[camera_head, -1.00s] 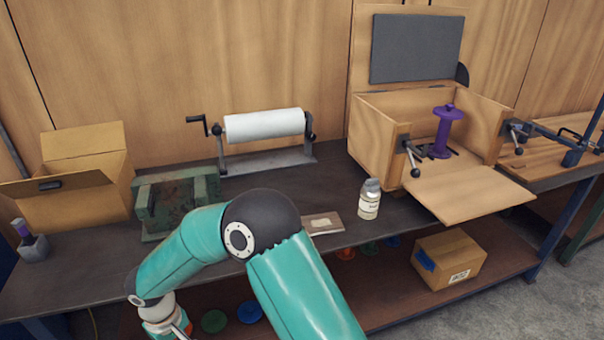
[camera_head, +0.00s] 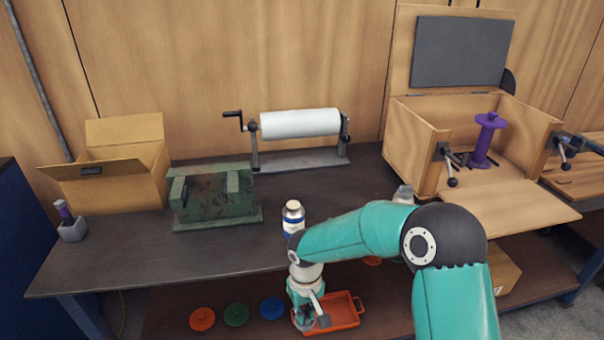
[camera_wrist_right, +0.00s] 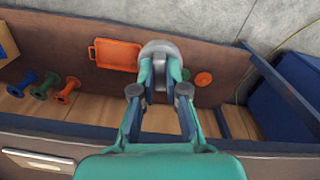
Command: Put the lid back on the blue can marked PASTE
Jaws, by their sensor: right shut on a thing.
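A small blue-and-white can (camera_head: 292,222) with a pale top stands upright on the dark workbench, just beyond my right forearm. Its lettering is too small to read and its lower part is partly hidden. My right gripper (camera_head: 310,316) hangs below the bench's front edge, above the low shelf and at the orange tray's left side. In the right wrist view its fingers are shut on a round grey thing (camera_wrist_right: 159,48), seen nearly face on; I cannot tell for sure that it is the lid. My left gripper is out of view.
An orange tray (camera_head: 345,312) and orange (camera_head: 202,319), green (camera_head: 236,315) and blue (camera_head: 272,308) round pieces lie on the low shelf (camera_head: 170,318). A bottle (camera_head: 403,194) stands behind my arm. A green metal block (camera_head: 213,195) is left of the can. The bench's front middle-left is clear.

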